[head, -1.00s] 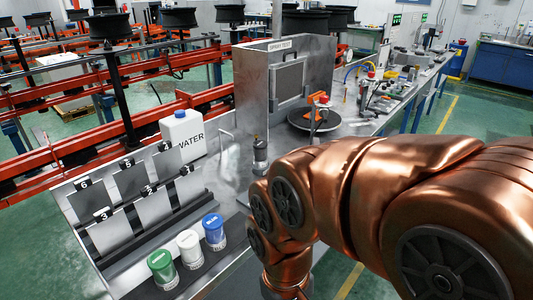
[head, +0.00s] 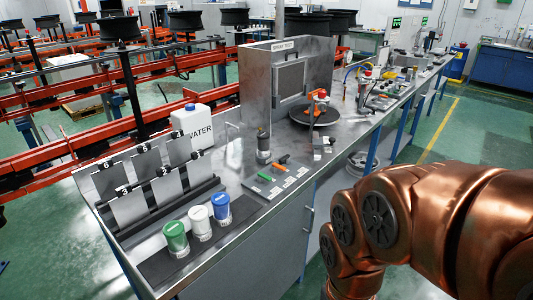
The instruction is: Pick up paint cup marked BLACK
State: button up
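No cup that reads BLACK can be made out in the head view. Three paint cups stand in a row on a dark mat at the bench's near left: a green-topped cup (head: 176,238), a white-topped cup (head: 200,222) and a blue-topped cup (head: 221,207). A dark upright cylinder (head: 263,146) stands farther back on the bench, and no label on it is readable. My copper arm comes in from the right, beside the bench. My gripper is out of view below the lower edge.
A white WATER jug (head: 191,130) stands behind the clipped grey panels (head: 130,208). Small green and orange tools (head: 281,167) and labels lie right of the cups. The spray test booth (head: 285,85) rises farther back. The floor right of the bench is clear.

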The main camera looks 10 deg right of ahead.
aim_at(263, 150)
jog(key=u, duration=0.6)
jog(key=i, duration=0.9)
jog(key=z, duration=0.05)
